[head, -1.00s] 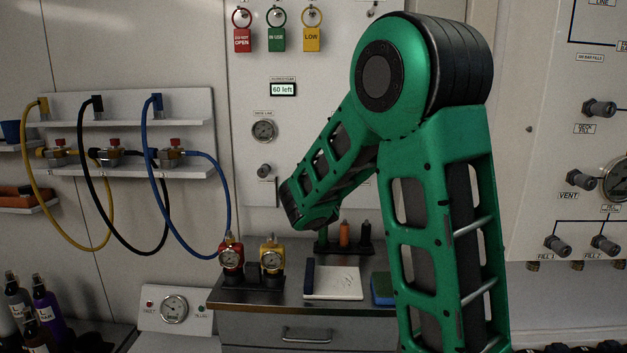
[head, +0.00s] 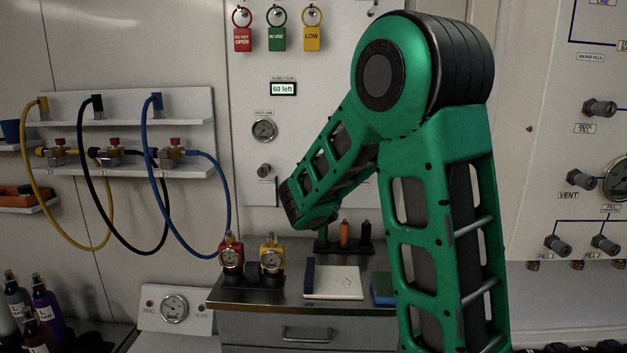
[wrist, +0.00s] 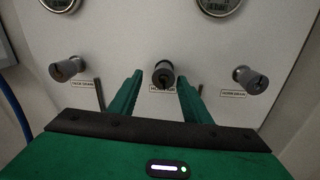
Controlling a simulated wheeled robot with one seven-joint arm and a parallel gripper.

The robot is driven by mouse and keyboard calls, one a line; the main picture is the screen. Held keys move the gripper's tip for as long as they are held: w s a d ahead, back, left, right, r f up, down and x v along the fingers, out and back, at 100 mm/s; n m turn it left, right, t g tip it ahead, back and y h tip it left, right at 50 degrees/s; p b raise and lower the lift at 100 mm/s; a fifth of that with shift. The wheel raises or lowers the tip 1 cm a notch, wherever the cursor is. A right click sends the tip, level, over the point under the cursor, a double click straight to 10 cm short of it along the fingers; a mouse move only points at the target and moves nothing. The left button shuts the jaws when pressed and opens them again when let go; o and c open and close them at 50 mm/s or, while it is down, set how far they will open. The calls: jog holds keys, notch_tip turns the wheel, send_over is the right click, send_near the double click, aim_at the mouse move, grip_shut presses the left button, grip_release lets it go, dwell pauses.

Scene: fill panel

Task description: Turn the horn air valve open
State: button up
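In the wrist view three grey valve knobs stick out of a pale panel. The middle knob (wrist: 163,74) has a small label below it that looks like the horn air one, though it is partly hidden and hard to read. My gripper (wrist: 160,82) is open, its two green fingers apart and pointing at the panel on either side of the middle knob. I cannot tell whether they touch it. In the head view my green arm reaches toward the panel, and my gripper is hidden there.
A left knob (wrist: 66,69) and a right knob (wrist: 250,79) flank the middle one, with gauges above. In the head view a steel counter (head: 262,297) holding two small gauges stands below the panel. Hoses (head: 160,205) hang at left.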

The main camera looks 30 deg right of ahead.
jog(key=shift+s+d+r, duration=0.1)
jog(key=v, duration=1)
jog(key=shift+s+a, duration=0.2)
dwell(0.4)
